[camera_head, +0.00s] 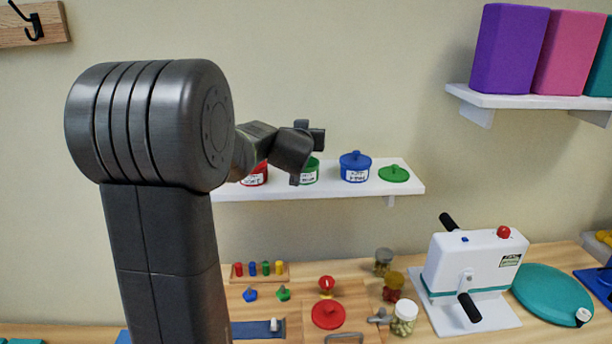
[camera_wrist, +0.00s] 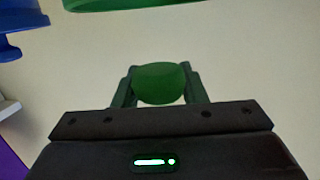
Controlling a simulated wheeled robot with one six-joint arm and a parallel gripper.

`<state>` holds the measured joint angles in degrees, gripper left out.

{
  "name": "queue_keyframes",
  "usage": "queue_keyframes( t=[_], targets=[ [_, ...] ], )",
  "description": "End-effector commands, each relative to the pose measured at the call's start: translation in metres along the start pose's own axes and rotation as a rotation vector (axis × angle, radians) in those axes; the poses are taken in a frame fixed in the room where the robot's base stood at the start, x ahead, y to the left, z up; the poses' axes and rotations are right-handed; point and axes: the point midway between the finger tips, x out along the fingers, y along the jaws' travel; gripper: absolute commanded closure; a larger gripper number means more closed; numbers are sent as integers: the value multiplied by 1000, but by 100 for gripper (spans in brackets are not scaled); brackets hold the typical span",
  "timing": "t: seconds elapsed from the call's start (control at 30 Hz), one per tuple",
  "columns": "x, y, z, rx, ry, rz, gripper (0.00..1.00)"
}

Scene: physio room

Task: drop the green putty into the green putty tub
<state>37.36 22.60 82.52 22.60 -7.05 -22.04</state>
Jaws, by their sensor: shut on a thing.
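My gripper (camera_head: 309,152) is above the white wall shelf, in front of and just over the green putty tub (camera_head: 311,172). In the wrist view its two fingers (camera_wrist: 160,92) are shut on the green putty (camera_wrist: 159,83), a rounded dark green lump. The putty is hidden in the head view. The tub has a white label; my gripper covers part of it and its top. A green rim-like edge (camera_wrist: 135,5), probably the tub, shows at the top of the wrist view, apart from the putty. A green lid (camera_head: 394,174) lies at the shelf's right end.
On the shelf (camera_head: 408,190), a lidded blue tub (camera_head: 355,168) stands right of the green one and a red tub (camera_head: 256,175) left, partly behind my arm. Purple (camera_head: 508,50) and pink (camera_head: 568,55) blocks sit on a higher shelf. The bench below holds jars and a white cranked device (camera_head: 470,262).

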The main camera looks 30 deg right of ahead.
Motion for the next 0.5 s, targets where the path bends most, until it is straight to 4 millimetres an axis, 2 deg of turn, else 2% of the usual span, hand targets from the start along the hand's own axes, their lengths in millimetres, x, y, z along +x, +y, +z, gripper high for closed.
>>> queue_keyframes(
  t=[0.17, 0.2, 0.3, 0.5],
  targets=[
    [0, 0, -1, 0, 0, 0, 85],
    [0, 0, -1, 0, 0, 0, 56],
    [0, 0, -1, 0, 0, 0, 37],
    [0, 0, -1, 0, 0, 0, 37]
  ],
)
